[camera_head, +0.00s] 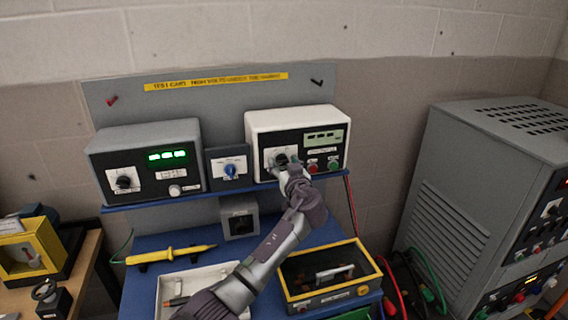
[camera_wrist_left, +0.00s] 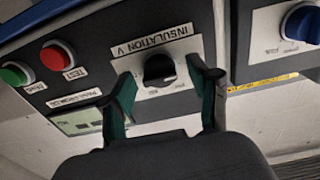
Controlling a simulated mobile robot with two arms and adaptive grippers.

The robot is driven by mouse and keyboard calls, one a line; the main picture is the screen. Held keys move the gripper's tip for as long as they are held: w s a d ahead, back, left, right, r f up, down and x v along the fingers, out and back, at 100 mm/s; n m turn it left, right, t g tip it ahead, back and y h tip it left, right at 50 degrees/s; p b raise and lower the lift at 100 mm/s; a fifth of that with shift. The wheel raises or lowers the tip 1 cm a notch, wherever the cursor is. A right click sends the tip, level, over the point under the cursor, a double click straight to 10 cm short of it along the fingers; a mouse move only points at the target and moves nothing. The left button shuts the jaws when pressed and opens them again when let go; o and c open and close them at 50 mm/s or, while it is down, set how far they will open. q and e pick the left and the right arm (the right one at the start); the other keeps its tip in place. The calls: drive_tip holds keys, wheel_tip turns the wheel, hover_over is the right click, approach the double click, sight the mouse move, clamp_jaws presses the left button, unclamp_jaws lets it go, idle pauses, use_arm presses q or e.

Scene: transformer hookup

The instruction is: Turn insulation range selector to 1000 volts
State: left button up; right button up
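The insulation range selector is a black knob (camera_wrist_left: 159,70) on a white plate under an "INSULATION V" label. It sits on the dark front panel of the white-cased tester (camera_head: 297,118). My left gripper (camera_head: 284,167) is at this panel, in front of the knob, and partly hides it in the head view. In the left wrist view my left gripper (camera_wrist_left: 161,88) is open. Its two green-padded fingers stand on either side of the knob, with a visible gap at each side. The knob's exact setting is too small to read. My right gripper is not in view.
Red (camera_head: 313,168) and green (camera_head: 333,165) buttons sit right of the knob, under a display (camera_head: 324,139). A blue-knob box (camera_head: 230,170) and a grey meter (camera_head: 145,155) stand left. Below are a yellow probe (camera_head: 170,254), a white tray (camera_head: 170,283) and a yellow-rimmed bin (camera_head: 375,281).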

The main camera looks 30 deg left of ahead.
use_arm(q)
drive_tip(key=c, duration=1.1)
